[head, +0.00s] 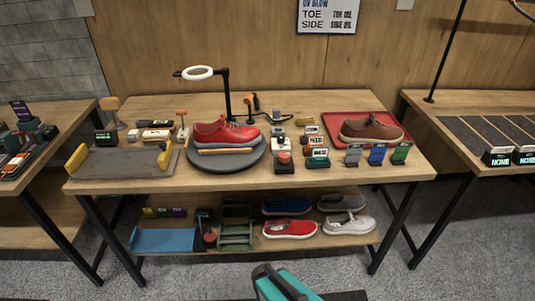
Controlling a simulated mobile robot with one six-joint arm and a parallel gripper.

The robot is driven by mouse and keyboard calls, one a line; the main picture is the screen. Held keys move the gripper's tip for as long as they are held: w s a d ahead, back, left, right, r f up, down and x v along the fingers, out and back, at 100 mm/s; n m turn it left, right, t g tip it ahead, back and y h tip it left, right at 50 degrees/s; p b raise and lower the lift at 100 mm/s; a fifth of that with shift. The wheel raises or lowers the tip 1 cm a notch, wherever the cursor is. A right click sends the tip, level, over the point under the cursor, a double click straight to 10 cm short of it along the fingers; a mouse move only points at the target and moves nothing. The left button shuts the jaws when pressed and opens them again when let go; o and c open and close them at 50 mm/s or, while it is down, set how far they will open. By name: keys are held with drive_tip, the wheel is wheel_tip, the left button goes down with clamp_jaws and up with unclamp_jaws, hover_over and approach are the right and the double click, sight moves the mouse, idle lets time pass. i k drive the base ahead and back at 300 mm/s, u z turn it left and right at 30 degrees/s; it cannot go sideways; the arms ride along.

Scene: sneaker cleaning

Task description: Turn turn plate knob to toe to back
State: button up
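The turn plate (227,164) is a round dark grey disc near the middle of the wooden table. A red shoe (222,134) stands on it, toe to the left as far as I can tell, with a thin wooden bar (226,151) at its front side. A small box with a red round top (284,160) stands right of the plate. An orange-topped post (248,104) stands behind the plate. I cannot tell which part is the plate's knob. No gripper fingers show in the head view.
A ring lamp (198,73) on a black post stands behind the plate. A red tray (396,121) with a brown shoe (370,131) is at the right. Small labelled boxes (376,155) line the front right. A grey mat (120,164) lies left.

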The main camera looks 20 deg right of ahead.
sight(283, 156)
drive_tip(key=u, duration=0.95)
drive_tip(key=k, duration=1.2)
drive_tip(key=z, duration=1.15)
drive_tip(key=i, duration=0.55)
drive_tip(key=u, duration=0.2)
